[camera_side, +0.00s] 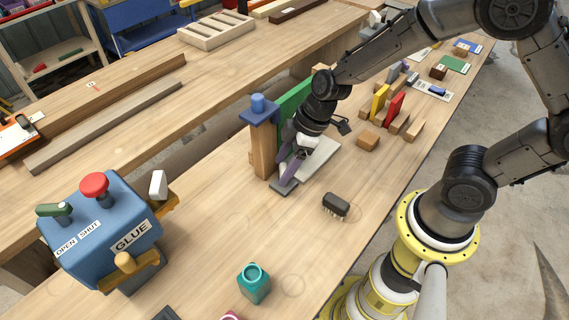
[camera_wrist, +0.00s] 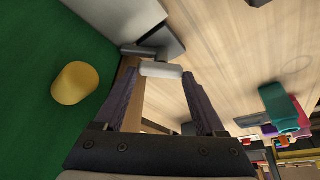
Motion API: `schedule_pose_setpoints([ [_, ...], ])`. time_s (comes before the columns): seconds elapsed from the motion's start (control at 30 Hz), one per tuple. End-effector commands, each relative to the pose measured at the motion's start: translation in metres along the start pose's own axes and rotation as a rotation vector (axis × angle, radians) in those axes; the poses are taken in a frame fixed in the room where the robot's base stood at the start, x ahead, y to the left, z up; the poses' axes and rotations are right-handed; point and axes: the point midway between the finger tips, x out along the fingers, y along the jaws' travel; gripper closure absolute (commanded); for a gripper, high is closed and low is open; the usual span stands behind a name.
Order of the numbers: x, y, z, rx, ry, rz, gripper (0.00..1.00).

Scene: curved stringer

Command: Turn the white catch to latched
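The white catch (camera_wrist: 161,70) is a short pale bar in the wrist view, lying crosswise between the tips of my gripper (camera_wrist: 160,76). The two dark purple fingers are spread, one on either side of it. I cannot tell whether either finger touches it. In the side view my gripper (camera_side: 289,165) points down in front of the green panel (camera_side: 296,98), beside a wooden post (camera_side: 262,152) with a blue cap (camera_side: 258,112). The fingers mostly hide the catch there, so its latch position cannot be read. The green panel (camera_wrist: 35,90) carries a yellow knob (camera_wrist: 75,83) in the wrist view.
A grey plate (camera_side: 318,158) lies by the gripper. A dark brush (camera_side: 336,205) and a teal jar (camera_side: 254,284) stand in front. A blue glue box (camera_side: 90,235) with a red button is at left. Coloured blocks (camera_side: 394,110) stand behind at right.

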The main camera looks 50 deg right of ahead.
Motion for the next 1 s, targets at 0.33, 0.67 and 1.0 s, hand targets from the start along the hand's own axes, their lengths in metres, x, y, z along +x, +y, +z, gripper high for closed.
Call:
schedule_pose_setpoints([
  [0.33, 0.0002, 0.0008, -0.0001, 0.003, 0.001, 0.003, 0.0],
  [0.67, 0.0004, 0.0002, -0.0001, 0.107, 0.0, 0.047, 0.0],
  [1.0, 0.0005, -0.0009, 0.0001, 0.296, -0.001, 0.123, 0.0],
])
